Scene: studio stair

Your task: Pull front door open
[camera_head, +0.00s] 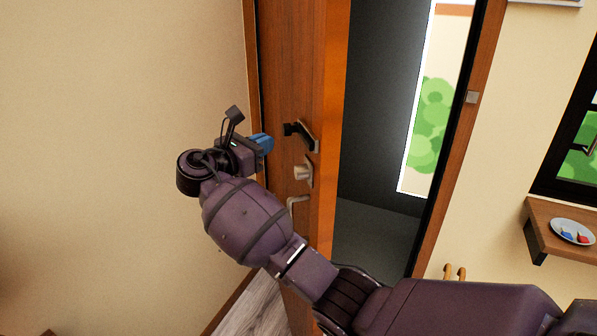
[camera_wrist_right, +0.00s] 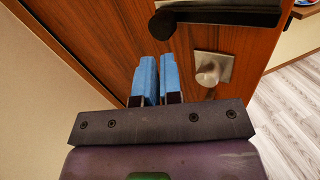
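The front door (camera_head: 287,60) is a brown wooden panel standing open, swung away from its frame (camera_head: 462,150), with a wide gap between. A dark lever handle (camera_head: 303,132) sits on the door, with a silver lock knob (camera_head: 303,172) below it. My right gripper (camera_head: 264,143) is at the door's face, left of the handle, its blue fingers pressed close together with nothing seen between them. In the right wrist view the fingers (camera_wrist_right: 158,80) point at the door panel (camera_wrist_right: 90,30), beside the lock knob (camera_wrist_right: 212,70) and below the handle (camera_wrist_right: 220,14). Contact with the panel is unclear. My left gripper is out of view.
A plain wall (camera_head: 120,100) stands left of the door. Right of the frame, a small wooden shelf (camera_head: 545,215) holds a plate (camera_head: 572,232) with small red and blue items, under a dark window frame (camera_head: 565,150). The doorway between door and frame is clear.

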